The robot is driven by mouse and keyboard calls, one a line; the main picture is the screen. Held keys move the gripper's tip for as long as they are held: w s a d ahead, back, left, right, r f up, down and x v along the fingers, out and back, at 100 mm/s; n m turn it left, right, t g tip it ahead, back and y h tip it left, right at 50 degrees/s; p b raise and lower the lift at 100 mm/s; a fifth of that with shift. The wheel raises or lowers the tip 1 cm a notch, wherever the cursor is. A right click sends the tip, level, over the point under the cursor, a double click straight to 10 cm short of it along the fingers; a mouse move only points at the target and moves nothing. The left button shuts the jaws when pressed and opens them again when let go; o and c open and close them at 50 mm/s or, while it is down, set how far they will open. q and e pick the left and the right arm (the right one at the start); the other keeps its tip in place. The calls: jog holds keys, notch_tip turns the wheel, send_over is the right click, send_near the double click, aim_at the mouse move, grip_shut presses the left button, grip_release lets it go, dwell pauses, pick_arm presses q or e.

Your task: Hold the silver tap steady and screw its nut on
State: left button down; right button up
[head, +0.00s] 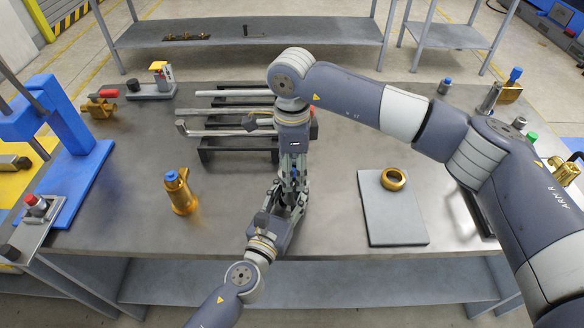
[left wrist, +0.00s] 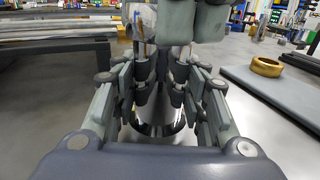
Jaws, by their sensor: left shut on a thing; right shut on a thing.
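The silver tap (left wrist: 158,128) stands between the fingers of my left gripper (left wrist: 160,85), seen in the left wrist view as a shiny round body. My left gripper (head: 288,200) is shut on it, low over the middle of the table in the head view. My right gripper (head: 292,172) points down from directly above, its fingertips close to the left ones. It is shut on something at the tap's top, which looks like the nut. The fingers hide most of the nut and the tap's upper part, so I cannot tell how the nut sits.
A grey pad (head: 394,225) with a brass ring (head: 393,179) lies to the right. A brass tap with a blue top (head: 180,192) stands to the left. A black rack (head: 238,142) with metal bars is behind. The front table between tap and pad is clear.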

jog(key=m, duration=1.8)
jog(key=shift+m, duration=0.4)
jog(key=o, duration=1.2)
jog(key=shift+o, duration=0.2)
notch_tip(320, 180, up, 12)
